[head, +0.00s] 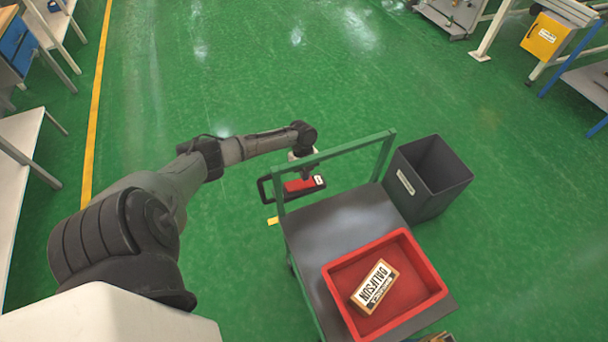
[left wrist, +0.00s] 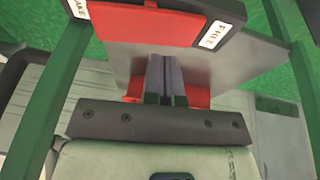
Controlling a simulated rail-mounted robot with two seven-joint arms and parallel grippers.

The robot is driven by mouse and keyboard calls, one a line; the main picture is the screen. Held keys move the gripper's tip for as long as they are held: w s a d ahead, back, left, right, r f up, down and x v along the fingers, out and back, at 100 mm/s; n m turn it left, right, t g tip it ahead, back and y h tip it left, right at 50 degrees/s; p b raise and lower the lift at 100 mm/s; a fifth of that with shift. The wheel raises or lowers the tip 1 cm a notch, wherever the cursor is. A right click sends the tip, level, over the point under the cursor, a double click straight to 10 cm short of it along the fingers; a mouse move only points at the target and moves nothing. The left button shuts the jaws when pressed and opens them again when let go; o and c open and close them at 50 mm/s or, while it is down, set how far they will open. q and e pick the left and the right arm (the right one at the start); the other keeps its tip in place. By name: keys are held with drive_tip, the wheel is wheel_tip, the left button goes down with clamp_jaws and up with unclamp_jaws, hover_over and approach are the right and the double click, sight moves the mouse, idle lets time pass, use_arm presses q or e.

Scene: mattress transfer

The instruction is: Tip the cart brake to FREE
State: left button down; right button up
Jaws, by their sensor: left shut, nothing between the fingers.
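The cart (head: 340,215) has a green frame and a grey deck. Its brake, a red rocker (head: 298,186) in a dark housing, sits by the green push handle at the cart's far left. In the left wrist view the red rocker (left wrist: 150,28) lies between a partly cut-off label ending in "AKE" at left and a "FREE" label (left wrist: 216,34) at right. My left gripper (left wrist: 166,60) is shut and empty, its fingertips at the rocker's edge; I cannot tell whether they touch. In the head view my left gripper (head: 304,172) is partly hidden by the frame. The rocker's tilt is unclear.
A red tray (head: 433,276) with a labelled box (head: 375,286) sits on the cart deck. A dark grey bin (head: 425,190) stands right of the cart. Benches line both sides; the green floor beyond is clear.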

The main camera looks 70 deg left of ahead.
use_arm(q)
drive_tip(key=w+p+v, duration=0.1)
drive_tip(key=w+v, duration=0.1)
drive_tip(key=v, duration=0.9)
drive_tip(key=shift+w+r, duration=0.2)
drive_tip(key=shift+r, duration=0.1)
drive_tip(key=shift+d, duration=0.1)
